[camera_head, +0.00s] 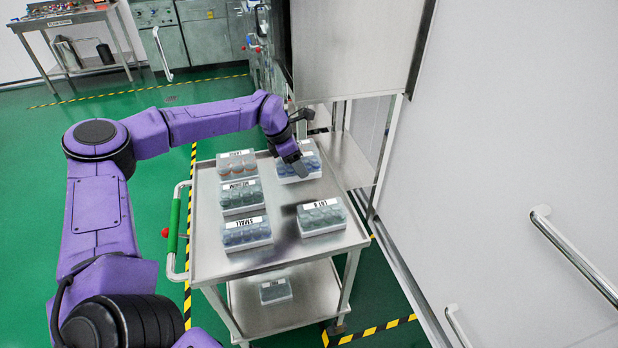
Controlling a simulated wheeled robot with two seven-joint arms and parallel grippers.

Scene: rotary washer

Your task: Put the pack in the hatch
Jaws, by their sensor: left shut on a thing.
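My left gripper (298,166) reaches over the far right part of the steel cart. It is shut on a pack (312,163) with dark blue contents, which sits at or just above the cart top; I cannot tell which. The gripper hides part of this pack and its label. Other packs stand on the cart: one with reddish contents (236,164), a green one labelled MEDIUM (240,197), a blue one labelled SMALL (246,234) and a grey-green one (321,217). A large steel cabinet (352,50) stands behind the cart; no open hatch is clearly seen. My right gripper is not in view.
The two-tier steel cart (285,240) has a green handle (174,226) on its left. Another pack (276,291) lies on its lower shelf. A white wall (520,130) with handrails closes the right side. Green floor is free at left.

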